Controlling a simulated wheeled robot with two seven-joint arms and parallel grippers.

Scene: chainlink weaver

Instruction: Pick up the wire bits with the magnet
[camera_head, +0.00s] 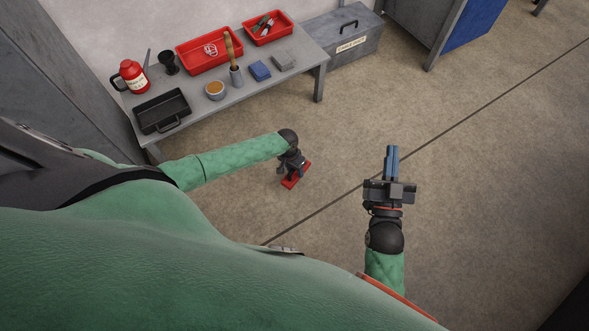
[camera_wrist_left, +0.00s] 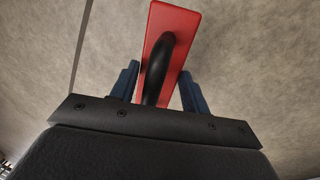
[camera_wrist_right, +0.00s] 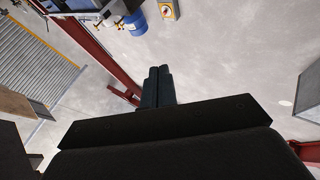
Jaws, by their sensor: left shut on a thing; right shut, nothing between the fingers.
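A red plate-shaped magnet (camera_wrist_left: 172,18) with a black curved handle (camera_wrist_left: 157,72) is in the left wrist view. My left gripper (camera_wrist_left: 160,80) is shut on the handle, one blue finger at each side. In the head view the magnet (camera_head: 290,183) shows under my left gripper (camera_head: 291,169), over the brown floor in front of the table. I cannot tell its height above the floor. My right gripper (camera_head: 392,150) is shut and empty, over open floor to the right. I cannot make out any wire bits on the floor.
A grey table (camera_head: 195,113) at the upper left bears a black tray (camera_head: 163,110), red trays (camera_head: 208,52), a red flask (camera_head: 133,77), a bowl (camera_head: 215,89) and a blue block (camera_head: 260,70). A grey chest (camera_head: 345,43) stands beside it. The floor between is clear.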

